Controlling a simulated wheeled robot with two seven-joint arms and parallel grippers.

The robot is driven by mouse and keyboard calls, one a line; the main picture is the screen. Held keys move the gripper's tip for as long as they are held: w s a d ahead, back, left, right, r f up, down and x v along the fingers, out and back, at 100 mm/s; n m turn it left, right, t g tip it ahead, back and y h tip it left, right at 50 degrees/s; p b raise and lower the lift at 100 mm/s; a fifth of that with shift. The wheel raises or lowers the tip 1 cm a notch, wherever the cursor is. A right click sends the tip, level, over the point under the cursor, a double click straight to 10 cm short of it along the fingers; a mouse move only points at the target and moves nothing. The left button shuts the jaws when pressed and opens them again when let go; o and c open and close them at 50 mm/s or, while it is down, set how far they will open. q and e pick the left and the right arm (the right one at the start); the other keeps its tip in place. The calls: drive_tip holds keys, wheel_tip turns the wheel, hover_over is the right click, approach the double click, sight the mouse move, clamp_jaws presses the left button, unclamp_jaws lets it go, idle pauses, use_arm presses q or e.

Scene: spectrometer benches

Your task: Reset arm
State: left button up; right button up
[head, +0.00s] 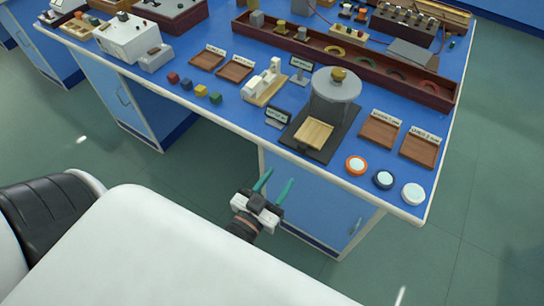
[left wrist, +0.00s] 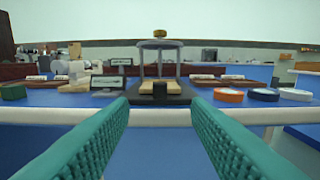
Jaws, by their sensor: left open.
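My left gripper (head: 273,187) is open and empty, with two teal fingers. It hangs in front of the bench, out past its front edge, apart from everything on the bench. In the left wrist view its fingers (left wrist: 160,125) spread wide on both sides, with the bench edge beyond them. Between them in that view stands a device (left wrist: 158,70) with a round top and a wooden block on a dark base. The same device (head: 336,85) shows in the head view near the front of the blue bench (head: 245,120). My right gripper is not in view.
Orange (head: 356,165), dark (head: 383,179) and white (head: 413,194) round dishes lie near the bench's front right corner. Wooden trays (head: 380,131), small coloured cubes (head: 201,91) and a small display (head: 278,116) are also on the bench. The floor in front is clear.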

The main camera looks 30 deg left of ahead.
use_arm(q)
drive_tip(key=shift+s, duration=1)
drive_tip(key=s+d+f+g, duration=0.1)
drive_tip(key=s+f+g, duration=0.2)
drive_tip(key=f, duration=0.7)
drive_tip(key=s+f+m+g+h, duration=0.1)
drive_tip(key=s+f+g, duration=0.2)
drive_tip(key=f, duration=0.8)
drive_tip(key=s+d+f+g, duration=0.1)
drive_tip(key=s+f+g, duration=0.2)
drive_tip(key=f, duration=0.7)
drive_tip(key=s+a+f+g, duration=0.4)
drive_tip(key=s+f, duration=0.3)
drive_tip(key=s, duration=0.2)
drive_tip(key=s+a+f+m+g+y, duration=0.1)
drive_tip(key=s+a+f+g, duration=0.2)
drive_tip(key=s+f, duration=0.5)
drive_tip(key=shift+s+a+g+y, duration=0.3)
drive_tip(key=shift+s+a+g, duration=0.1)
drive_tip(key=shift+s+g, duration=0.1)
